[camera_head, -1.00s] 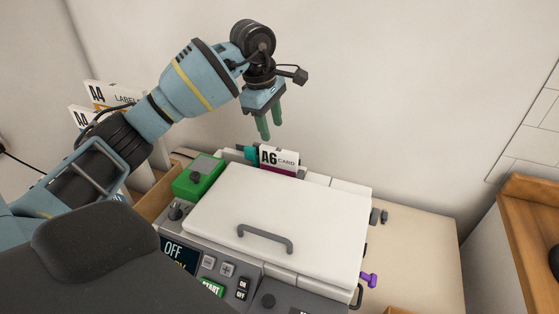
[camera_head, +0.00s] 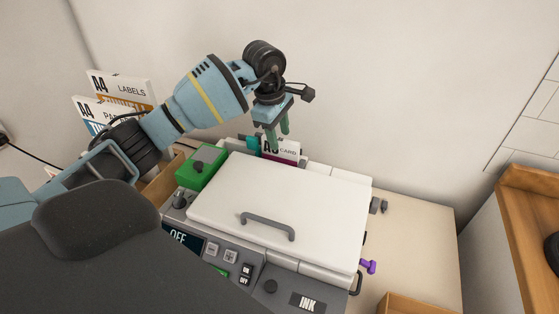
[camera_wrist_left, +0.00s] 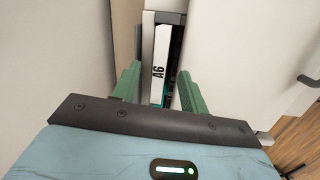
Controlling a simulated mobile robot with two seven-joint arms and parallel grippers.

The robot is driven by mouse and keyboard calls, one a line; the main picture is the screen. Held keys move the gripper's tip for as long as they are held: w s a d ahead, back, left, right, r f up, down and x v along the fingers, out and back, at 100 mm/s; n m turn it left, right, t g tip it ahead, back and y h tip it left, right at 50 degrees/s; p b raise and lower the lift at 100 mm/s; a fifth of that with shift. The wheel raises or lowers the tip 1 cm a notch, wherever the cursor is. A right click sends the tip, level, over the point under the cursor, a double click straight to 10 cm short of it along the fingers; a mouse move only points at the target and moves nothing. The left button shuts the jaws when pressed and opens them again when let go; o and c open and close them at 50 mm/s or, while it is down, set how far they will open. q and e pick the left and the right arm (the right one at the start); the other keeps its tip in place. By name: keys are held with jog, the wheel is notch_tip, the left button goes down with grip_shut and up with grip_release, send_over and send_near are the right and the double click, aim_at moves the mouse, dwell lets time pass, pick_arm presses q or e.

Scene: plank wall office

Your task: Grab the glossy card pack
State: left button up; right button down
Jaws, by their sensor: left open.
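A white pack marked "A6 CARD" (camera_head: 289,150) with a dark purple lower band stands upright behind the white-lidded machine. Its lower part is hidden by the lid, and no word "glossy" can be read. My left gripper (camera_head: 278,140) is open and points down just above the pack, its green fingertips overlapping the pack's top left in the head view. In the left wrist view, the pack's narrow white "A6" edge (camera_wrist_left: 159,65) shows between the two spread fingers. Contact cannot be told. My right gripper is not in view.
The white-lidded machine (camera_head: 315,210) fills the middle, with a green box (camera_head: 201,167) at its back left corner. A teal item (camera_head: 253,146) stands beside the pack. A4 packs (camera_head: 120,88) stand at the left. The wall is close behind.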

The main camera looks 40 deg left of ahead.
pick_arm(q)
jog(key=shift+w+f, duration=0.1)
jog(key=shift+f, duration=0.65)
jog(key=shift+f, duration=0.3)
jog(key=shift+c, duration=0.3)
grip_shut()
jog(key=shift+r, duration=0.1)
